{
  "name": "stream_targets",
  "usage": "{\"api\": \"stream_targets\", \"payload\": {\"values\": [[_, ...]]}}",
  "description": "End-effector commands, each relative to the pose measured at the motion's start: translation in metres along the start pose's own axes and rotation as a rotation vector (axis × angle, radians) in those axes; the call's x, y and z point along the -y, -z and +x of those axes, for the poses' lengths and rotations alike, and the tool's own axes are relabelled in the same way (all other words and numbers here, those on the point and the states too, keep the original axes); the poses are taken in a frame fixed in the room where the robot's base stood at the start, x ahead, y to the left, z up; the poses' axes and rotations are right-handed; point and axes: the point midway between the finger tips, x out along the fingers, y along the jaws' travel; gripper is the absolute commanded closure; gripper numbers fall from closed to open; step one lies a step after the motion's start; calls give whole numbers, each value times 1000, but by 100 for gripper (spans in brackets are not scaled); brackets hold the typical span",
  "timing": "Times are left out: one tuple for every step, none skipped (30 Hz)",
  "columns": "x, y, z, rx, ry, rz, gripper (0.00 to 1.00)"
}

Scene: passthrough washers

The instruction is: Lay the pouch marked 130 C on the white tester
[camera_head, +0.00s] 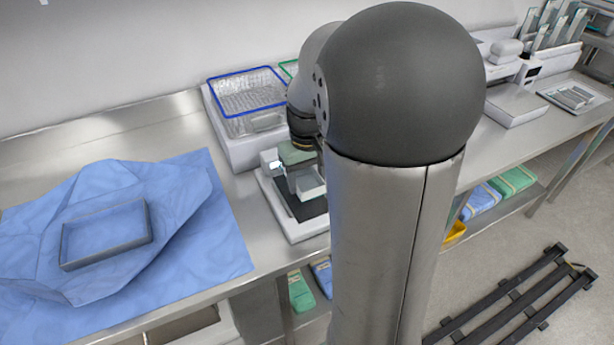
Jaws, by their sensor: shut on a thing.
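A white device with a dark top plate, which looks like the tester (307,230), stands on the steel bench at the middle, partly behind my arm. My gripper (306,174) hangs over its dark plate, small in view and partly covered by my arm. A pale, flat-sided thing (309,186) shows at the fingers, and the gripper is shut on it. It looks to be above the plate; whether it touches cannot be told. No 130 C marking can be read, so I cannot tell whether this is that pouch.
A wire basket with a blue rim (249,101) sits on a white unit behind the tester. A blue cloth with a grey frame (107,234) covers the left bench. Another white device (514,104) and a tray (577,96) stand at right. A black rack (515,304) lies low right.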

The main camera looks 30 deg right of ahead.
Motion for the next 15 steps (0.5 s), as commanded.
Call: {"api": "stream_targets", "payload": {"values": [[0,-1,0,0,0,0,65],[0,-1,0,0,0,0,65],[0,0,0,0,0,0,65],[0,0,0,0,0,0,65],[0,0,0,0,0,0,65],[0,0,0,0,0,0,65],[0,0,0,0,0,0,65],[0,0,0,0,0,0,65],[0,0,0,0,0,0,65],[0,0,0,0,0,0,65],[0,0,0,0,0,0,65],[0,0,1,0,0,0,65],[0,0,2,0,0,0,65],[0,0,2,0,0,0,65],[0,0,4,0,0,0,65]]}}
